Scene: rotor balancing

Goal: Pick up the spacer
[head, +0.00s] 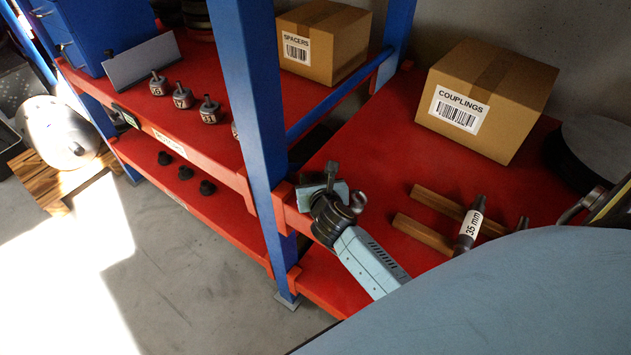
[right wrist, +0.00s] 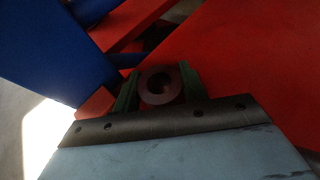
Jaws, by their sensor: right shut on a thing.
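My right gripper (head: 334,186) is over the front edge of the red shelf, beside the blue post. In the right wrist view its two green fingers (right wrist: 160,92) are shut on a dark round piece with a hole, which I take to be the spacer (right wrist: 160,98). I see it end-on there. In the head view a dark upright piece (head: 331,170) shows at the fingertips; its label cannot be read. Another dark cylinder labelled "35 mm" (head: 470,226) rests on wooden rails (head: 424,232) to the right. My left gripper is not in view.
A cardboard box marked "COUPLINGS" (head: 490,100) stands behind on the red shelf (head: 385,155). A box marked "SPACERS" (head: 322,44) is on the neighbouring shelf. The blue post (head: 252,100) stands close left of my gripper. Several small metal parts (head: 183,97) stand further left.

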